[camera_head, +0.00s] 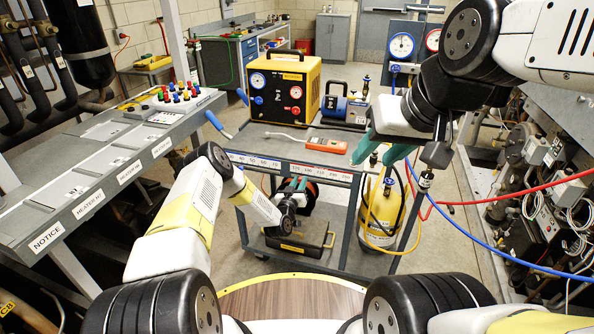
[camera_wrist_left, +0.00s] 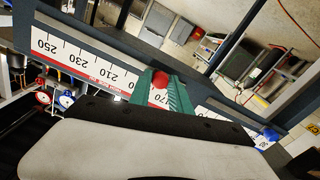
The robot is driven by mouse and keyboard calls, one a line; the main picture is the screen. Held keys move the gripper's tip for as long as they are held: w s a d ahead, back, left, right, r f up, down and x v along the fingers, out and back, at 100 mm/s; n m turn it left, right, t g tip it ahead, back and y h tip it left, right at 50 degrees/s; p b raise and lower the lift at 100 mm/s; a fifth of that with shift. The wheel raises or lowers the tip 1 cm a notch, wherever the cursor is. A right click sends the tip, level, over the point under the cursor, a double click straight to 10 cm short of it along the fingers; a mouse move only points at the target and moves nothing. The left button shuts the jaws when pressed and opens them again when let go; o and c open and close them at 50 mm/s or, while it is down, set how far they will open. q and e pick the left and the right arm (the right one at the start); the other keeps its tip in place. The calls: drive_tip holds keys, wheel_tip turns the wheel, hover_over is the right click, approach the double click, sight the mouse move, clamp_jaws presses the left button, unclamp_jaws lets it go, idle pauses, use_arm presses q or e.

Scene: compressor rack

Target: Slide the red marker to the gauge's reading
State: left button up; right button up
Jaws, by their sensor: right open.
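The red marker (camera_wrist_left: 160,78) is a round knob on the white scale strip (camera_wrist_left: 75,55), near the 170 mark in the left wrist view. My left gripper (camera_wrist_left: 163,84) has its teal fingers close on both sides of the knob and appears shut on it. In the head view my left gripper (camera_head: 296,184) is at the cart's front edge and the marker is not clear there. My right gripper (camera_head: 384,152) is open and empty above the cart's right front corner. A blue-rimmed gauge (camera_head: 402,45) and a red-rimmed gauge (camera_head: 433,40) hang at the back; their readings are too small to tell.
The cart top (camera_head: 262,138) holds an orange meter (camera_head: 327,146), a yellow machine (camera_head: 283,88) and a blue pump (camera_head: 345,108). A blue knob (camera_wrist_left: 270,134) sits further along the strip. A yellow cylinder (camera_head: 380,212) and hoses stand below my right gripper.

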use_arm(q)
drive_tip(key=shift+o, duration=1.4)
drive_tip(key=shift+s+a, duration=0.1)
drive_tip(key=v, duration=0.7)
drive_tip(key=shift+s, duration=0.25)
drive_tip(key=shift+r, duration=0.1)
